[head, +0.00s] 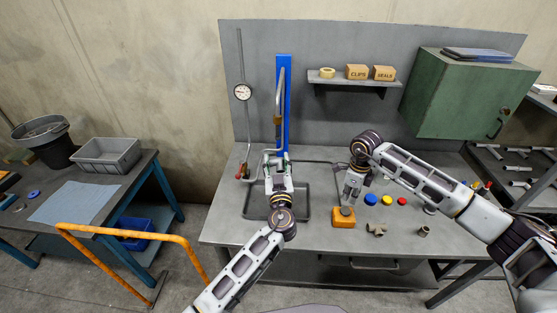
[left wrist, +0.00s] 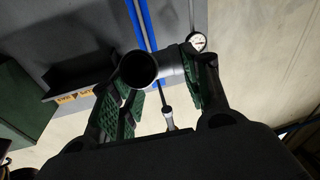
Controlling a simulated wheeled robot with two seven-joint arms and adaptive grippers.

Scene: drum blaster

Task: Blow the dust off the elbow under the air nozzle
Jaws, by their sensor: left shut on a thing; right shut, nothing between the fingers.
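My left gripper (head: 277,160) is shut on a dark grey pipe elbow. In the left wrist view, the elbow (left wrist: 139,69) sits between the green finger pads, one round opening facing the camera. In the head view the gripper mostly hides it. The air nozzle line (head: 278,118) comes down the blue upright just above this gripper. Whether the elbow is exactly under the tip, or still dusty, I cannot tell. My right gripper (head: 348,203) is shut and empty, pointing down at the dark button on an orange box (head: 344,221). Whether it touches the button is unclear.
A shallow tray (head: 247,205) lies under my left gripper. Blue (head: 371,199), yellow and red round pieces stand right of my right gripper. Loose pipe fittings (head: 377,229) lie near the front. A gauge (head: 242,92) and a shelf (head: 350,83) are behind.

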